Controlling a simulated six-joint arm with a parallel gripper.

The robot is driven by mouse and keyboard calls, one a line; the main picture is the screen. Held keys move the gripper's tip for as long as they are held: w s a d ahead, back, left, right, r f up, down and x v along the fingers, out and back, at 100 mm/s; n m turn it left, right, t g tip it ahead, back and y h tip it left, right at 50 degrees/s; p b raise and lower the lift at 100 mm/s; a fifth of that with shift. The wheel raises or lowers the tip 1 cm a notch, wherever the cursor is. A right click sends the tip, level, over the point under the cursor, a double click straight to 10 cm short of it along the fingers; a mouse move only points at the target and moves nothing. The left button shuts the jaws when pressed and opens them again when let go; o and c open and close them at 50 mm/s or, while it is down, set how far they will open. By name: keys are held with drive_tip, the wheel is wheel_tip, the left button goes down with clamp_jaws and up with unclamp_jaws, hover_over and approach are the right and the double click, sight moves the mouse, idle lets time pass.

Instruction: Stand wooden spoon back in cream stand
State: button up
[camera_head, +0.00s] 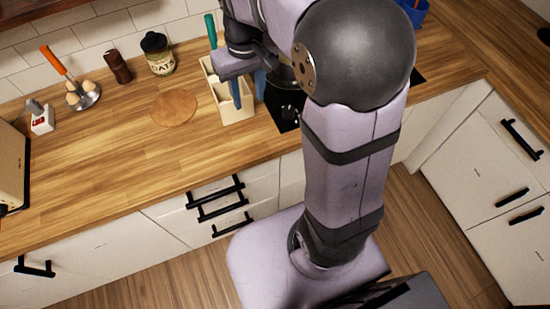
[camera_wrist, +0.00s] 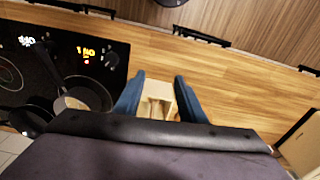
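The cream stand (camera_head: 240,113) is on the wooden counter, beside the dark hob. It also shows between the fingers in the wrist view (camera_wrist: 158,88). A teal handle (camera_head: 210,28) rises at its back. My gripper (camera_head: 248,90) is over the stand, pointing down, with its blue fingers spread apart. In the wrist view the fingers (camera_wrist: 157,85) are open on either side of the stand's cream walls. I cannot clearly make out the wooden spoon; a small tan shape inside the stand is too unclear to name. My gripper and arm hide part of the stand.
The hob (camera_wrist: 88,55) has a dark pan (camera_wrist: 96,88) with something beige in it. A round wooden board (camera_head: 174,108) lies left of the stand. An oat jar (camera_head: 159,55), a brown shaker (camera_head: 117,67) and an egg holder (camera_head: 84,95) stand farther left. The front-left counter is clear.

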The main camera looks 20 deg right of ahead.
drive_tip(key=s+f, duration=0.4)
drive_tip(key=s, duration=0.3)
drive_tip(key=s+f+m, duration=0.1)
drive_tip(key=s+f, duration=0.3)
drive_tip(key=s, duration=0.4)
drive_tip(key=shift+d+f+g, duration=0.2)
drive_tip(key=shift+f+g, duration=0.1)
idle(0.4)
wheel_tip(320, 180, down, 39)
drive_tip(key=b, duration=3.9)
